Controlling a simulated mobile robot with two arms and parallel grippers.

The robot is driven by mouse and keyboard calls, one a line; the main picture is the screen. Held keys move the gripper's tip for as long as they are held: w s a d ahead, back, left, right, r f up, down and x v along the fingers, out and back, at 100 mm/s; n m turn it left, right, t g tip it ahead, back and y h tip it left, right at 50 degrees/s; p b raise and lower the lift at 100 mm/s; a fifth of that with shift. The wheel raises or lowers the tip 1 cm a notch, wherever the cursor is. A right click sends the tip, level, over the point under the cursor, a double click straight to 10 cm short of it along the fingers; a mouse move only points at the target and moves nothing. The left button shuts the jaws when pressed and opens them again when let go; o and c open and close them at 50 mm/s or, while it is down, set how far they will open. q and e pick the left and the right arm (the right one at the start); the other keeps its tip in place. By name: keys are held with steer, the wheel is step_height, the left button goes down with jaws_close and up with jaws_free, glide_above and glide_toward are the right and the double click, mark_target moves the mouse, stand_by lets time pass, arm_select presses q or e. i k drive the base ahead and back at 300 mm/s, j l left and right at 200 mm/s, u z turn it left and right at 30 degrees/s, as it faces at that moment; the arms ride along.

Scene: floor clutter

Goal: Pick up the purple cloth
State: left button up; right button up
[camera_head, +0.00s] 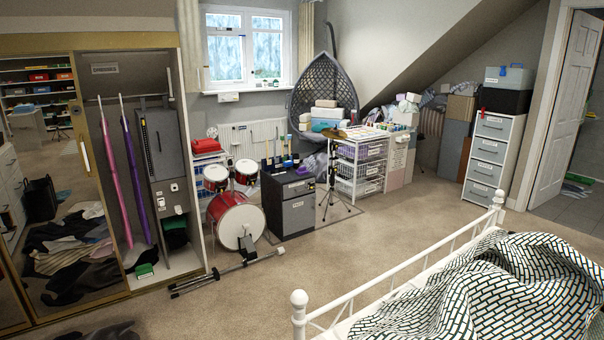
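A long, narrow purple length (136,180) hangs in the open wardrobe at the left; it looks like cloth, but I cannot be sure. A similar pink length (119,185) hangs just left of it. Some purplish material also shows inside the wire drawer unit (359,165) near the middle; I cannot tell what it is. Neither of my grippers is in view.
A red drum kit (239,220) and a fallen stand (230,271) lie near the wardrobe. A white-framed bed (480,285) fills the lower right. Carpet (270,300) is clear in the lower middle. Dark clothes (75,250) show at left, seemingly in a mirrored door.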

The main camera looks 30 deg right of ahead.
mark_target(301, 171)
steer(key=i+j+u, duration=0.15)
steer(key=i+j, duration=0.25)
steer(key=i+z, duration=0.1)
steer(key=i, duration=0.35)
steer(key=i+j+z, duration=0.15)
steer(key=i, duration=0.3)
steer(key=i+j+z, duration=0.1)
steer(key=i, duration=0.4)
steer(key=i+j+z, duration=0.1)
steer(key=i, duration=0.35)
steer(key=i+j+z, duration=0.1)
steer(key=i+j, duration=0.2)
steer(key=i+l+z, duration=0.3)
steer(key=i+z, duration=0.2)
steer(key=i+l+z, duration=0.1)
steer(key=i+z, duration=0.35)
steer(key=i+j+z, duration=0.1)
steer(key=i+z, duration=0.4)
steer(key=i+j+z, duration=0.3)
steer(key=i+z, duration=0.2)
steer(key=i+l, duration=0.1)
steer(key=i, duration=0.65)
steer(key=i+l, duration=0.1)
steer(key=i, duration=0.6)
steer(key=z, duration=0.05)
